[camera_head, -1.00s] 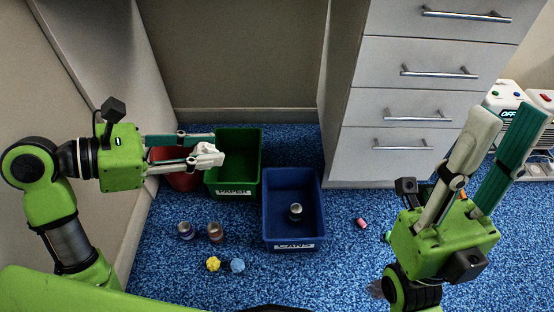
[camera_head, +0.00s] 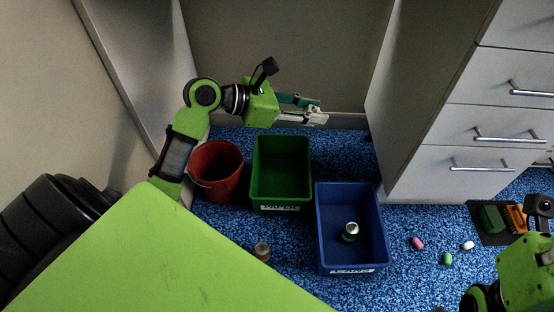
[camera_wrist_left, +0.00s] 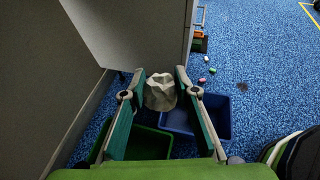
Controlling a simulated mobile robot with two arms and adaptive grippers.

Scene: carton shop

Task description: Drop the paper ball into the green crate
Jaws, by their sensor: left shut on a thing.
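My left gripper (camera_head: 312,110) is shut on the white crumpled paper ball (camera_head: 321,118). In the left wrist view the paper ball (camera_wrist_left: 160,92) sits between the two fingertips. In the head view they appear above the far right corner of the green crate (camera_head: 281,201), in the air; the exact height is hard to tell. The green crate, labelled PAPER, looks empty. In the left wrist view the green crate (camera_wrist_left: 147,143) shows below the fingers, partly hidden. My right gripper's body (camera_head: 525,268) is at the right edge; its fingers are out of frame.
A blue crate (camera_head: 377,259) holding a can (camera_head: 350,231) stands right of the green one. A red bucket (camera_head: 217,171) stands left of it. Another can (camera_head: 262,251) and several small items lie on the blue floor. A drawer cabinet (camera_head: 455,130) stands at the right.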

